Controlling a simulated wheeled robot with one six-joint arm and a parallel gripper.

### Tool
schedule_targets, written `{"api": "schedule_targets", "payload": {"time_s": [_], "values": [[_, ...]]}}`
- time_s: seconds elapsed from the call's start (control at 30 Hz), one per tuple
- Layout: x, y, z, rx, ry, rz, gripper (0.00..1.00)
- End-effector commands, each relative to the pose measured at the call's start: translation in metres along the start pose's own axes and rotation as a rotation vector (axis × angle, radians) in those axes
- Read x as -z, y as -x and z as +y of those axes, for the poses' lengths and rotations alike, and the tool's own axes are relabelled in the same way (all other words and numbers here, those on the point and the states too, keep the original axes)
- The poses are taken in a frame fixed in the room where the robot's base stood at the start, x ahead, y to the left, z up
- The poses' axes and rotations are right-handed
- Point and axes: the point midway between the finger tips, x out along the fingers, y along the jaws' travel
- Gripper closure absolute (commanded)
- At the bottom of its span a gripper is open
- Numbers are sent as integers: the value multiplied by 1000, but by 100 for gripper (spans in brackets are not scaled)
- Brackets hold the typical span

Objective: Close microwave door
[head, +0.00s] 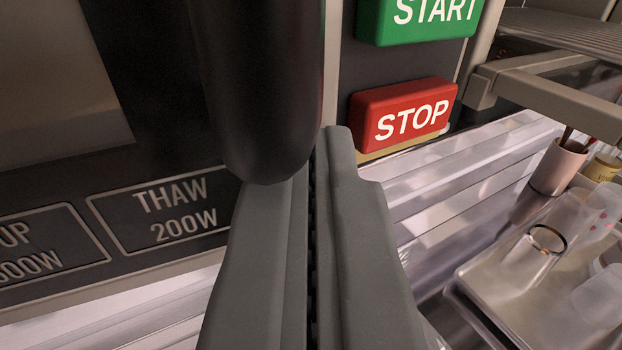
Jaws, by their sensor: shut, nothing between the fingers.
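The microwave door (150,90) fills the left of the head view, with a grey window and the labels "THAW 200W" and another partly cut off. Its black upright handle (262,80) hangs at the door's right side. My gripper (318,165) is shut and empty, its fingertips at the lower end of the handle. I cannot tell whether they touch it. The green START button (418,20) and red STOP button (404,116) sit on the panel to the right. A pale strip shows between door and panel; my fingers and the handle hide much of the seam, so I cannot tell how far the door stands open.
A shiny metal ledge (470,165) runs below and behind the panel. At the right are a metal rack (545,95), a pink cup (557,168) and a tray (500,270) with clear glasses (535,250).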

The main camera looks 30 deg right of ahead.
Motion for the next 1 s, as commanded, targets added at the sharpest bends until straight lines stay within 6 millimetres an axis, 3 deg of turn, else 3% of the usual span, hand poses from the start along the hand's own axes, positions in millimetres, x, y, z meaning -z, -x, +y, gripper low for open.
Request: {"api": "schedule_targets", "payload": {"time_s": [0.5,1.0], "values": [[0,-30,-9,97,1,0,100],[3,-40,-15,130,0,6,100]]}}
